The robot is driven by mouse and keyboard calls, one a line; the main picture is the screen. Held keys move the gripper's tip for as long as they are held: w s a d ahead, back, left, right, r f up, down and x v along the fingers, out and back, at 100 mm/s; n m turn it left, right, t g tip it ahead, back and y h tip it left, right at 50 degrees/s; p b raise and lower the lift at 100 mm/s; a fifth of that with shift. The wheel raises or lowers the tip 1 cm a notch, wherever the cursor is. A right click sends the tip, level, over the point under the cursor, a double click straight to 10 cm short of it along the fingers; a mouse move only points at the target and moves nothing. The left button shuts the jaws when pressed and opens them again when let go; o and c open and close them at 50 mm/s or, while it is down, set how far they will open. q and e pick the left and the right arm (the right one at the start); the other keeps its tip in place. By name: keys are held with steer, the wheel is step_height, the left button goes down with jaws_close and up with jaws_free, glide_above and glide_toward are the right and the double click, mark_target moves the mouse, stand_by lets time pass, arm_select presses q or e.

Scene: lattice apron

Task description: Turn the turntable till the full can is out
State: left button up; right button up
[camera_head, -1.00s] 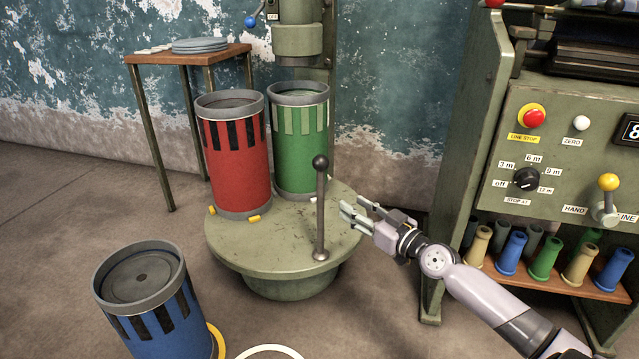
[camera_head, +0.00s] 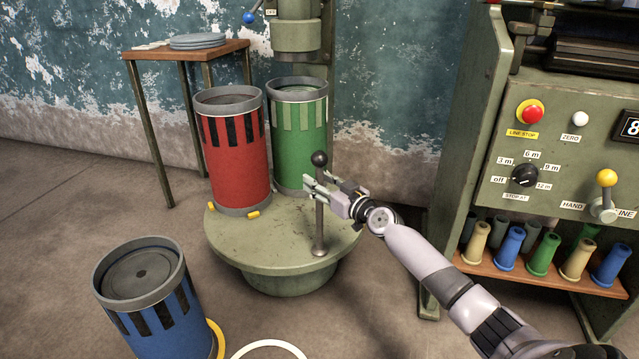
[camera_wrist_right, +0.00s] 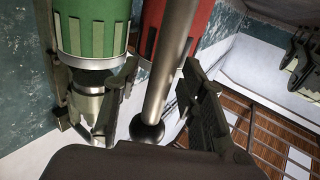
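The round green turntable (camera_head: 275,245) carries a red can (camera_head: 235,160) at front left and a green can (camera_head: 299,150) behind, below the press head (camera_head: 296,38). An upright handle post (camera_head: 319,235) with a dark ball knob (camera_head: 319,158) stands at its front right. My right gripper (camera_head: 312,188) is open around the post just below the knob. In the right wrist view the post (camera_wrist_right: 170,60) runs between the fingers with gaps on both sides; the green can (camera_wrist_right: 92,35) and red can (camera_wrist_right: 190,28) show beyond. My left gripper is out of view.
A blue can (camera_head: 150,300) stands on the floor at front left, by a yellow ring and a white ring (camera_head: 268,350). A small table (camera_head: 185,52) with grey discs is behind. A control cabinet (camera_head: 560,110) with a bobbin shelf stands at right.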

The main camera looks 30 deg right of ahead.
steer(key=shift+c, duration=0.5)
jaws_close()
stand_by(0.5)
